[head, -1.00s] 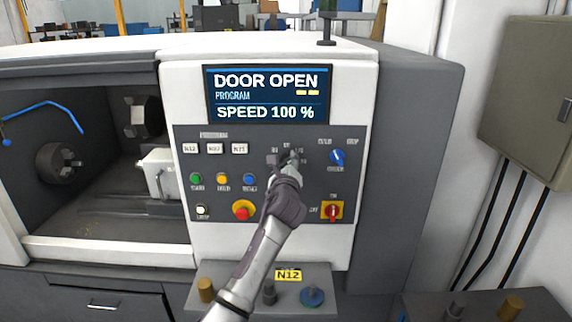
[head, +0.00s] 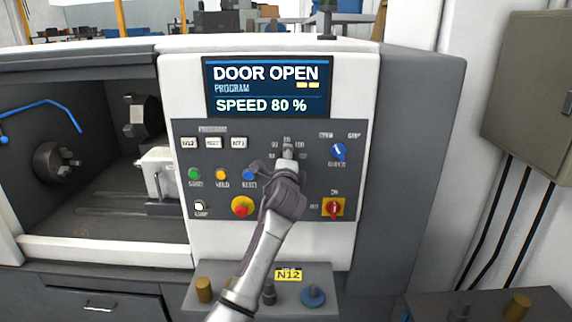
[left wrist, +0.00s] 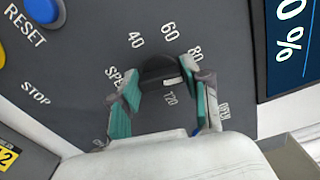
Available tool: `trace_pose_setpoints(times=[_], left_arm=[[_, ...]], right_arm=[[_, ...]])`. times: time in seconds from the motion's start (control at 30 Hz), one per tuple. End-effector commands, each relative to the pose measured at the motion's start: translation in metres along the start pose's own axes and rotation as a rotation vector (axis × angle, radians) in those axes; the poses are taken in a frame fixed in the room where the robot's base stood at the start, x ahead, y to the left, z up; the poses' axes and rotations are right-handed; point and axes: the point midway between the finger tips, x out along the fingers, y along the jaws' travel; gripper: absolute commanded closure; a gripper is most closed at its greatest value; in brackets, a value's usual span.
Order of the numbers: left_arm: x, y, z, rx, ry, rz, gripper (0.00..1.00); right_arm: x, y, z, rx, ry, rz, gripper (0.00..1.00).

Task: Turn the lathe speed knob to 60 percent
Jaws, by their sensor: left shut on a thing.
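The dark speed knob (left wrist: 158,68) sits on the grey control panel (head: 345,185), with 40, 60 and 80 printed around it in the left wrist view. A short white mark shows on the knob. My left gripper (head: 287,152) is at the knob in the head view. In the left wrist view its teal-padded fingers (left wrist: 166,88) are on either side of the knob, shut on it. The fingers and wrist hide part of the knob and some of the scale. The display (head: 268,88) reads DOOR OPEN and SPEED 80 %. My right gripper is not in view.
A blue selector (head: 338,151) is right of the knob, and a red-and-yellow switch (head: 333,207) is below it. A red emergency button (head: 242,207) and coloured push buttons are to the left. A small shelf (head: 340,300) juts out below the panel.

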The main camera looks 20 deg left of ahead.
Motion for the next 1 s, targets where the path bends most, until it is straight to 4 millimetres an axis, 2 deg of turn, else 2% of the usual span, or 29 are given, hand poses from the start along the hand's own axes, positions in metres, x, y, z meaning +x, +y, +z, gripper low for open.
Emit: trace_pose_setpoints(times=[0.6,1.0], left_arm=[[0.000,0.007,-0.002,-0.587,0.000,0.004,0.87],[0.000,0.007,-0.002,-0.901,-0.001,0.005,0.87]], right_arm=[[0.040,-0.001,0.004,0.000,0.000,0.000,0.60],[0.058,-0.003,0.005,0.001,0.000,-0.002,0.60]])
